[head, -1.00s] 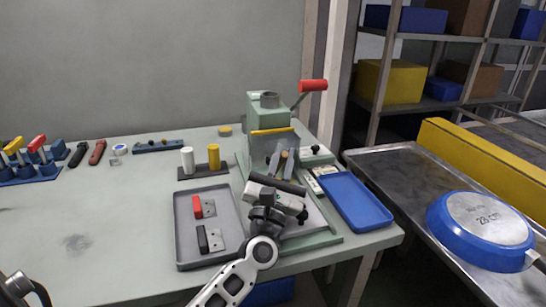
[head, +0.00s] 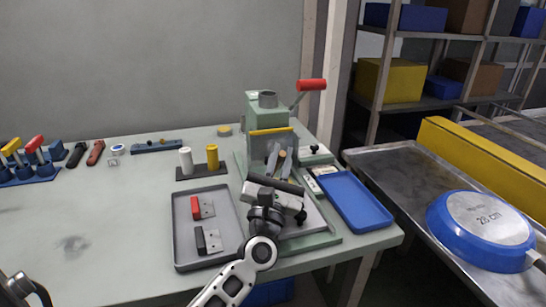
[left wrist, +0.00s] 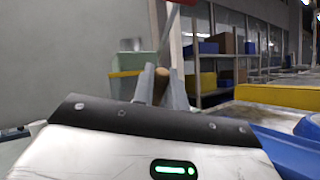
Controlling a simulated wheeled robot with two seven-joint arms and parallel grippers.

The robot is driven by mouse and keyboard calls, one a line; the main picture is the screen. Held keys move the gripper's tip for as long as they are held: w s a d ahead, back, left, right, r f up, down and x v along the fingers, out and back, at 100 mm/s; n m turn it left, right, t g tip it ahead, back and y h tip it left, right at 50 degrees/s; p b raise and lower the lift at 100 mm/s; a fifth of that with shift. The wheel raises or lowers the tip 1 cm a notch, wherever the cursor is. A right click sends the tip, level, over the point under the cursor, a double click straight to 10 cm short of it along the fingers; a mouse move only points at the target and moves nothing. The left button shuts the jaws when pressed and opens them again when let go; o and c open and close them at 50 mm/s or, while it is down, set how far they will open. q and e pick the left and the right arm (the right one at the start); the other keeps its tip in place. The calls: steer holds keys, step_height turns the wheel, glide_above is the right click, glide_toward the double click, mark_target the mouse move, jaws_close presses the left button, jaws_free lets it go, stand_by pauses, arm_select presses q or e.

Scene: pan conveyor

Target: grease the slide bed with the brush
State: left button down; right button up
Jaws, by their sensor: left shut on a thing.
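My left gripper (head: 279,158) reaches over the green machine (head: 265,112), its fingers pointing away toward the machine's upright body. It is shut on a brush, whose tan round handle end (left wrist: 162,74) shows between the two grey fingers in the left wrist view. The brush's bristles are hidden. A grey plate (head: 312,216) on the machine's green base, seemingly the slide bed, lies beneath and to the right of the gripper and is partly covered by it. I cannot tell whether the brush touches it. My right gripper is not in view.
A grey tray (head: 182,255) with red and black handled pieces lies left of the machine. White and yellow cylinders (head: 212,157) stand behind it. A blue tray (head: 355,200) lies right. A red-handled lever (head: 311,85) rises from the machine. The table's left is mostly clear.

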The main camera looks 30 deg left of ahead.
arm_select(q)
steer(key=d+h, duration=0.2)
steer(key=d, duration=0.1)
steer(key=w+d+m+p, duration=0.1)
steer(key=d, duration=0.1)
steer(key=shift+d+f+h, duration=0.1)
steer(key=shift+h, duration=0.3)
step_height(320, 180, up, 8)
steer(key=p, duration=0.7)
steer(key=shift+w+d+f+m, duration=0.2)
steer(key=shift+w+m, duration=0.1)
steer(key=shift+w, duration=0.1)
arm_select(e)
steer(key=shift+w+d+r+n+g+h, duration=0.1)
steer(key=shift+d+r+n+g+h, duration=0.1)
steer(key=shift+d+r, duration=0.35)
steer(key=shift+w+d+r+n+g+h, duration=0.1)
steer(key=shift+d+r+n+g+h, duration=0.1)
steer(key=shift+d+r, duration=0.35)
arm_select(q)
steer(key=shift+a, duration=0.1)
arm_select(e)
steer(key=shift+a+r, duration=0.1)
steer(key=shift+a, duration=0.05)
